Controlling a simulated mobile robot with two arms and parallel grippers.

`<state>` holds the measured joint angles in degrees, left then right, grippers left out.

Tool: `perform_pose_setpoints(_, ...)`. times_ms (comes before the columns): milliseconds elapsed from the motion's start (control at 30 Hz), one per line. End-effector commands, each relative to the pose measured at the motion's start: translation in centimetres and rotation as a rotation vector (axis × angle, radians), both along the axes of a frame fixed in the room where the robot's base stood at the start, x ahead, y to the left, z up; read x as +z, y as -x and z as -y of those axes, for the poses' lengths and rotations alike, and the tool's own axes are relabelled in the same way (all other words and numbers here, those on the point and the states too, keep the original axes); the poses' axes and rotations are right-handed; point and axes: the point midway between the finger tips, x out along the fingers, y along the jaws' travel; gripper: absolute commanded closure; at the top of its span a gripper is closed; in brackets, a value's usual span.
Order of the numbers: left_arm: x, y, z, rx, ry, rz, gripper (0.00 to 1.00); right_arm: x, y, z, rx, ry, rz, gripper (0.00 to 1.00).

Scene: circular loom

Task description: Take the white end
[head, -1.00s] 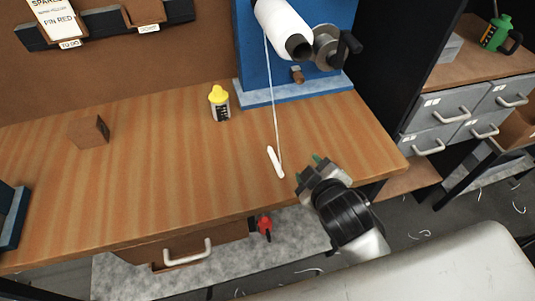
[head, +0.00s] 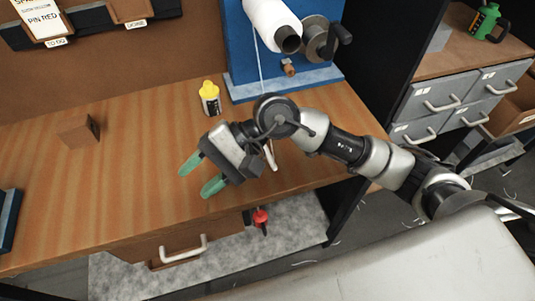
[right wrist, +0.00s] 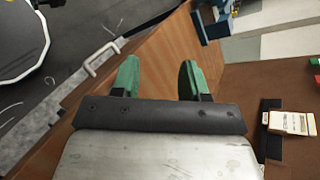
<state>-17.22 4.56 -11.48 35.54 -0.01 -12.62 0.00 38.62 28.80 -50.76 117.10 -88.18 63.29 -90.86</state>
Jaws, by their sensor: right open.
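The white end (head: 271,156) is a slim white piece lying on the wooden bench, mostly hidden behind my right gripper and wrist. Its white thread (head: 259,65) hangs from the white roll (head: 272,22) on the blue stand; the lower thread is hidden. My right gripper (head: 201,174) is open above the bench, its green fingers pointing left, past the white end. In the right wrist view the open fingers (right wrist: 158,75) have nothing between them, and the white end is not seen. My left gripper is not in view.
A yellow-capped bottle (head: 210,98) stands behind my right gripper. A brown block (head: 78,130) sits at the left of the bench (head: 130,185). The blue stand (head: 238,50) with a crank (head: 325,38) rises at the back. The bench's left middle is clear.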

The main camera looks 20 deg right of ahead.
Motion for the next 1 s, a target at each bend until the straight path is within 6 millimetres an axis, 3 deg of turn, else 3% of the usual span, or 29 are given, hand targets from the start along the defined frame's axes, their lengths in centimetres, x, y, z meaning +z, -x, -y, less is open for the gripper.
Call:
perform_pose_setpoints(100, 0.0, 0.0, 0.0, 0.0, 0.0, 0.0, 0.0, -3.5, -2.7, 4.4, 0.158, 0.353, 0.274, 0.56)
perform_pose_setpoints(167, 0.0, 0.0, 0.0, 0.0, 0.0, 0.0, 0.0, -4.4, -4.1, 6.9, 0.233, 0.515, 0.367, 0.56)
perform_pose_setpoints(300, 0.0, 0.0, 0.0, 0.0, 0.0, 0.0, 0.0, -4.9, -6.8, 12.1, 0.362, 0.812, 0.488, 0.56)
perform_pose_setpoints(400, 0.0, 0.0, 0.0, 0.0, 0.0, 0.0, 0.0, -4.7, -7.8, 14.4, 0.414, 0.934, 0.516, 0.56)
perform_pose_setpoints(533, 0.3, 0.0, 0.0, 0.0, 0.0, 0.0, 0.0, -5.2, -8.2, 15.5, 0.44, 0.992, 0.521, 0.56)
perform_pose_setpoints(800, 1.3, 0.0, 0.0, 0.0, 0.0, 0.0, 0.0, -9.2, -8.1, 15.5, 0.44, 0.989, 0.52, 0.56)
perform_pose_setpoints(1000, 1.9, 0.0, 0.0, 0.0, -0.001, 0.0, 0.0, -10.6, -8.1, 15.5, 0.44, 0.988, 0.519, 0.56)
